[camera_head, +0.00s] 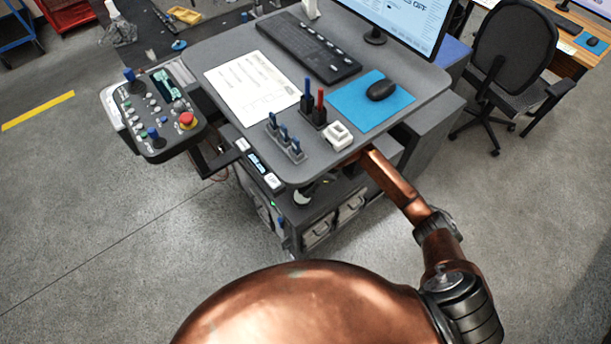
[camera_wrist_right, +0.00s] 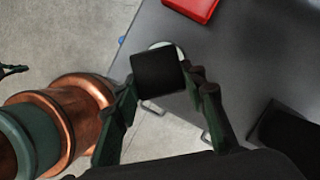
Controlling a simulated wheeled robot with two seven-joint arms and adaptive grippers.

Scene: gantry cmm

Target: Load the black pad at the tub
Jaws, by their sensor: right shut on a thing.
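In the right wrist view, my right gripper (camera_wrist_right: 165,90) is shut on a black pad (camera_wrist_right: 157,73), a dark block held between its fingertips. A pale round rim (camera_wrist_right: 170,46), perhaps the tub, shows partly behind the pad; the pad hides much of it, and I cannot tell whether they touch. In the head view, my right arm reaches in from the lower right to below the desktop's front edge. The desktop hides most of the gripper there, and the pad is not clear.
The grey desk (camera_head: 222,62) carries a keyboard (camera_head: 306,48), a mouse (camera_head: 381,89) on a blue mat (camera_head: 350,105) and a paper sheet (camera_head: 258,88). A control pendant (camera_head: 160,112) juts out left. A red object (camera_wrist_right: 192,7) lies on the grey surface.

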